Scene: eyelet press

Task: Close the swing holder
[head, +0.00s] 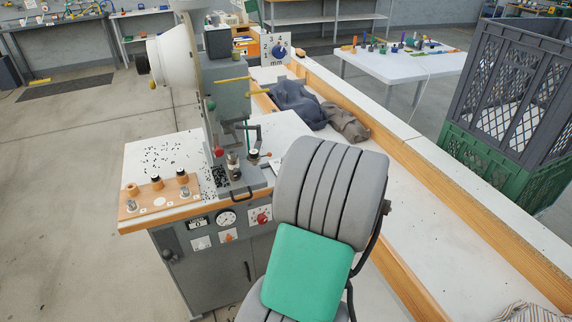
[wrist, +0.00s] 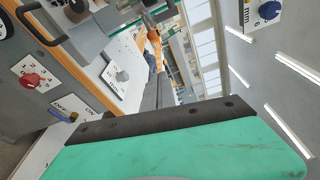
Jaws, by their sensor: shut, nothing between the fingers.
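The grey eyelet press (head: 232,100) stands on a white-topped bench in the head view. At its foot are a silver cylinder (head: 232,165) and a dark cranked lever (head: 254,138). I cannot tell for sure which part is the swing holder or how far it stands open. A dark bar handle (head: 242,195) sits at the bench front and shows at the upper left of the wrist view (wrist: 40,25). My gripper (wrist: 175,135), a scuffed green body with a dark bolted strip, fills the wrist view's bottom. It is shut and empty, apart from the press parts.
A control panel with a red knob (head: 262,217) is on the cabinet. Dark cloths (head: 295,103) lie behind. A crate (head: 505,110) stands right.

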